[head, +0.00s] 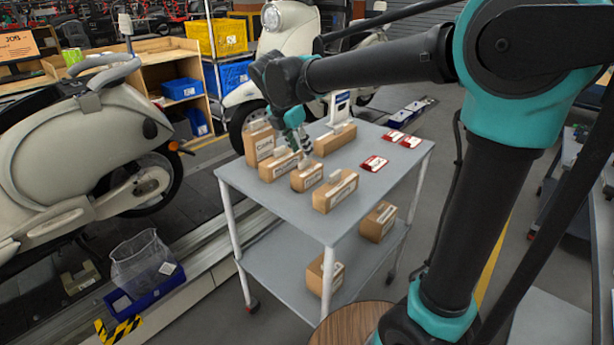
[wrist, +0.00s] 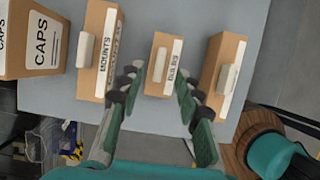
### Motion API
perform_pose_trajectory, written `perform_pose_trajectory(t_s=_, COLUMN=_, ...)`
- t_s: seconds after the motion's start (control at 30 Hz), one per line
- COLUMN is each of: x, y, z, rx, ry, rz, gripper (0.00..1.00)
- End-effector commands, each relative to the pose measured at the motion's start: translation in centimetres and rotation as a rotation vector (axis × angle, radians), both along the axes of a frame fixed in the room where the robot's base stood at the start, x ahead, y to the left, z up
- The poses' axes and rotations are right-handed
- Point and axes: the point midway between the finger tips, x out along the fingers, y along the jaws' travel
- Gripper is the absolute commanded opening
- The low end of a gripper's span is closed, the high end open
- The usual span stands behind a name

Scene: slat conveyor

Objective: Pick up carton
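Several brown cartons stand on the grey cart top. The small carton labelled BULBS (wrist: 164,68) is in the middle of the wrist view; in the head view it is the small carton (head: 307,177) under my gripper (head: 299,148). In the wrist view my gripper (wrist: 160,80) is open, with one green finger toward each side of the BULBS carton. I cannot tell whether the fingers touch it. The MOUNTS carton (wrist: 98,60) is to its left, and another carton (wrist: 222,75) with a white label is to its right. The CAPS carton (wrist: 45,42) is at far left.
In the head view, another carton (head: 335,140) stands at the back of the cart top. Red and white packs (head: 373,163) lie at right. The cart's lower shelf (head: 275,262) holds two cartons. A cream scooter (head: 90,150) stands to the left. Neighbouring cartons leave narrow gaps.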

Motion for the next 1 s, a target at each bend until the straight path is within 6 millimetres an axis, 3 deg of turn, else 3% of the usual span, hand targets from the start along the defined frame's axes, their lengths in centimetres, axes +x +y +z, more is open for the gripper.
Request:
perform_pose_trajectory(t_s=0.23, x=1.0, y=-0.8, z=-3.2, rx=0.0, ry=0.0, rz=-0.001, gripper=0.34)
perform_pose_trajectory(t_s=0.57, x=1.2, y=-1.0, z=-3.8, rx=0.0, ry=0.0, rz=0.0, gripper=0.34)
perform_pose_trajectory(t_s=0.83, x=1.2, y=-1.0, z=-3.8, rx=0.0, ry=0.0, rz=0.0, gripper=0.01)
perform_pose_trajectory(t_s=1.0, x=1.2, y=-1.0, z=-3.8, rx=0.0, ry=0.0, rz=0.0, gripper=0.0)
